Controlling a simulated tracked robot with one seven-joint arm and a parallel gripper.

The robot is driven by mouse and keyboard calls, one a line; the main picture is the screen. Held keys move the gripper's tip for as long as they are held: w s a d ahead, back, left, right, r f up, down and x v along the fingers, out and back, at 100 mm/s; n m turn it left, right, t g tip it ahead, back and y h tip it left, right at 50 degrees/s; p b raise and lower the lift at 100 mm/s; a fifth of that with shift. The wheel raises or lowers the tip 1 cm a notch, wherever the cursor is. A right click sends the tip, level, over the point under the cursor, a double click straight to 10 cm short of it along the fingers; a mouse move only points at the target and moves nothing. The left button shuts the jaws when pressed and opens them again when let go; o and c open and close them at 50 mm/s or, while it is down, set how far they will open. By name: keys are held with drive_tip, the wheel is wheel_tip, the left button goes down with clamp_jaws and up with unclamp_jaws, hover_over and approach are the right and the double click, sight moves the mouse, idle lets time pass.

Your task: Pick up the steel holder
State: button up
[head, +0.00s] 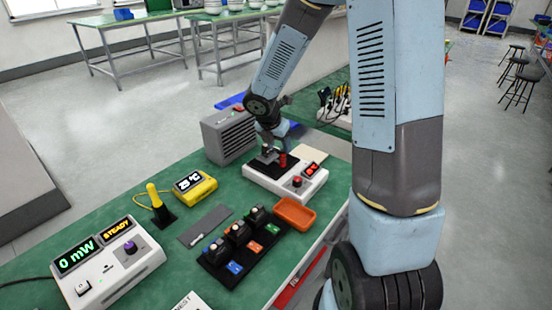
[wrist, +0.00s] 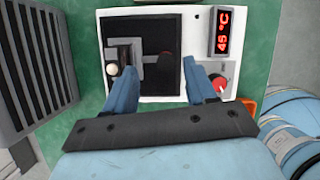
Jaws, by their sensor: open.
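A grey metal piece, apparently the steel holder (wrist: 123,50), sits on the black plate (wrist: 150,89) of a white heater unit (wrist: 173,14). A pale round knob (wrist: 112,68) is at its near left corner. In the head view the holder (head: 268,152) is small and partly hidden by my wrist.
A dark red post (head: 283,160) stands beside the holder. A grey finned box (head: 229,136) is close on the left. An orange tray (head: 295,213) and black block row (head: 238,240) lie nearer.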

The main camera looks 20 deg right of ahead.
sight(282, 151)
drive_tip(key=shift+s+x, duration=0.1)
drive_tip(key=shift+x, duration=1.25)
drive_tip(key=shift+s+x, duration=0.15)
drive_tip(key=shift+x, duration=1.2)
drive_tip(key=shift+c, duration=0.3)
clamp_jaws()
